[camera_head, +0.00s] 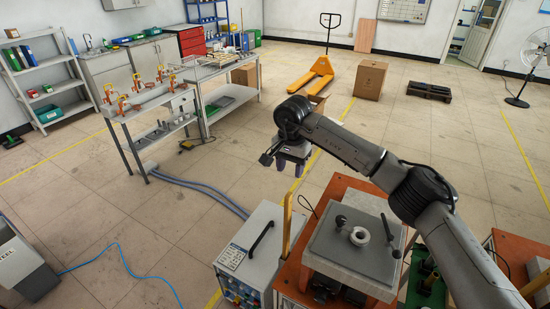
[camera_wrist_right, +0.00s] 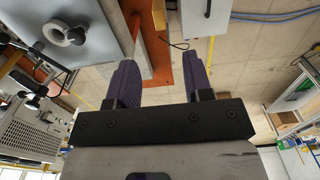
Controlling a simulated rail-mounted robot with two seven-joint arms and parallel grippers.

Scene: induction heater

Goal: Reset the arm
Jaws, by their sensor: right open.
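My right arm (camera_head: 350,148) reaches in from the right of the head view, bent over the induction heater. My right gripper (camera_head: 289,166) hangs in the air beyond the heater, to the left of its top plate. In the wrist view my right gripper (camera_wrist_right: 162,85) has its two dark purple fingers apart, with nothing between them. The heater's grey top plate (camera_head: 335,243) carries a pale ring (camera_head: 360,236). The ring also shows in the wrist view (camera_wrist_right: 65,34) at the upper left. My left gripper is not in view.
A grey control box (camera_head: 250,252) stands left of the orange heater stand (camera_head: 287,283). Workbenches (camera_head: 150,100) with orange clamps, a yellow pallet jack (camera_head: 312,75) and cardboard boxes (camera_head: 370,80) are farther back. The middle floor is mostly clear, with hoses (camera_head: 205,188) and a blue cable (camera_head: 122,255) lying on it.

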